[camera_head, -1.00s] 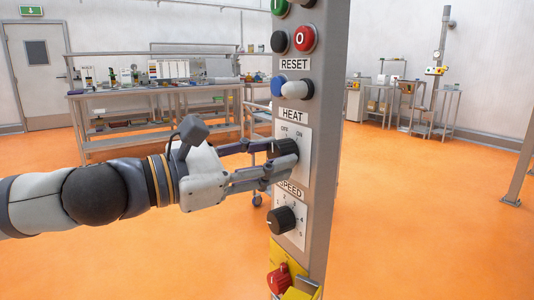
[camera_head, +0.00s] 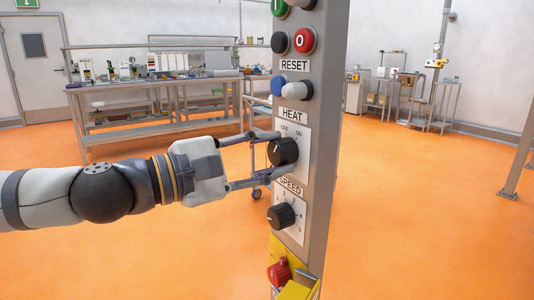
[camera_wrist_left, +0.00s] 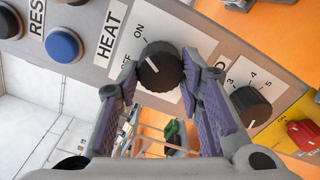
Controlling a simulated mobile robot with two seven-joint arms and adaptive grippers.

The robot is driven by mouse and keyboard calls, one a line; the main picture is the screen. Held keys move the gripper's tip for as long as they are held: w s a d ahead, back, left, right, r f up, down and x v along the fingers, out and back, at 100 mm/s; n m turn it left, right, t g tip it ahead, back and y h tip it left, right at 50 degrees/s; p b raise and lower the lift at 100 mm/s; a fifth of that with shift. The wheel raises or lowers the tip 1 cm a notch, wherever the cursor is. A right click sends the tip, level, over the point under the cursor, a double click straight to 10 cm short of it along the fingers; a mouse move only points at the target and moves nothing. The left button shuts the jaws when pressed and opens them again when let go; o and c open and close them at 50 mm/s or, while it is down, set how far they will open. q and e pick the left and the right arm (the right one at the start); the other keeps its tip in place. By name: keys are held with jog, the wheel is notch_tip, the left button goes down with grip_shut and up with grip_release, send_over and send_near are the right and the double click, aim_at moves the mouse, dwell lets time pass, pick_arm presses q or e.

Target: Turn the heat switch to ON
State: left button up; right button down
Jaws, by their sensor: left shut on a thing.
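The heat switch is a black round knob (camera_head: 284,150) on a white plate marked OFF and ON, under the HEAT label (camera_head: 292,116) on the grey post. It also shows in the left wrist view (camera_wrist_left: 160,68) with a white pointer line. I cannot tell exactly which mark the line points at. My left gripper (camera_head: 270,157) comes in from the left, with one finger at the knob's upper side and one at its lower side. In the left wrist view, the fingers (camera_wrist_left: 160,82) flank the knob and are shut on it. My right gripper is not in view.
The SPEED knob (camera_head: 282,215) sits just below. A red switch (camera_head: 279,273) on yellow is at the bottom. A workbench (camera_head: 150,95) stands behind, well clear.

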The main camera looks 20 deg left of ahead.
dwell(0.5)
pick_arm(q)
jog(key=o, duration=1.2)
jog(key=shift+c, duration=0.2)
jog(key=v, duration=0.7)
jog(key=shift+s+a, duration=0.15)
jog(key=shift+s, duration=0.05)
